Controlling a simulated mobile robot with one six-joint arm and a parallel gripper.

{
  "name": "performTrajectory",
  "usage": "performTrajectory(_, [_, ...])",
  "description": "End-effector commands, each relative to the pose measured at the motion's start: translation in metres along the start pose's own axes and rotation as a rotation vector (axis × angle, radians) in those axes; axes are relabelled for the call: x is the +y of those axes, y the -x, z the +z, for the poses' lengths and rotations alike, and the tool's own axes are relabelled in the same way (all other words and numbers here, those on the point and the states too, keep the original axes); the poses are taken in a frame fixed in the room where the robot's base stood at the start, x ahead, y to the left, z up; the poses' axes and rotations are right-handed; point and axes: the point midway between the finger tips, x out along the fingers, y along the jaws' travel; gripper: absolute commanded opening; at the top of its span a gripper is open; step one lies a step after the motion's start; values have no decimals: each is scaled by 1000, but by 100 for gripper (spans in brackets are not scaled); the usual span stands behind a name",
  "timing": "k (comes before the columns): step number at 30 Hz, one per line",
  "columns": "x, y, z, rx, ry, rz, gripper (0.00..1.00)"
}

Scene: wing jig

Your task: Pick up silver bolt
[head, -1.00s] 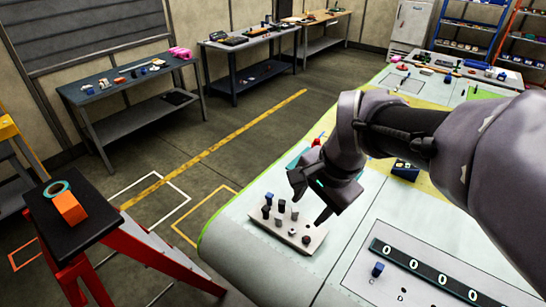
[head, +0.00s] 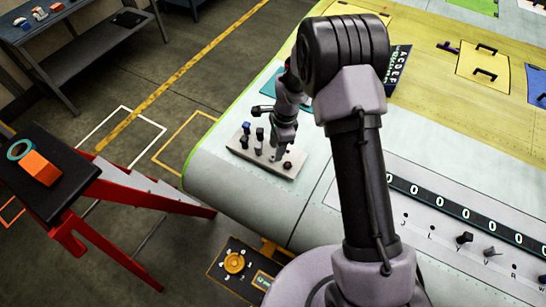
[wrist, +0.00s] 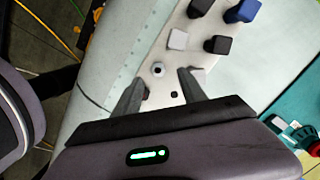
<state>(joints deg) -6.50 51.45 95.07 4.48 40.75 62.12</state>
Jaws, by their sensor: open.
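A pale rack (head: 238,146) holds several upright pieces near the left edge of the table. In the wrist view, the rack (wrist: 152,108) runs up from between my fingers. A small round silver piece with a dark centre (wrist: 158,69), which looks like the silver bolt seen from above, stands on it. My gripper (wrist: 160,78) is open, with one finger on each side of that piece and nothing clearly held. In the head view, my gripper (head: 280,152) is low over the rack and hides part of it, including the bolt.
Grey, black and blue square-headed pieces (wrist: 241,11) stand close beyond the fingers. A teal mat (head: 270,88) lies behind the rack. A numbered strip (head: 455,215) with small parts lies to the right. A red stepladder (head: 130,185) stands left of the table.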

Motion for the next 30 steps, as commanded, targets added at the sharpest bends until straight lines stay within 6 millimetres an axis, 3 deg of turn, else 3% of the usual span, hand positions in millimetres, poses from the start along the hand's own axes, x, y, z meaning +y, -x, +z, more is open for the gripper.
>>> performTrajectory(6, [4,-38,4,0,0,2,49])
performTrajectory(13, [3,-42,4,0,0,1,49])
performTrajectory(21, [4,-41,4,0,0,1,0])
performTrajectory(30, [3,-41,4,0,0,1,0])
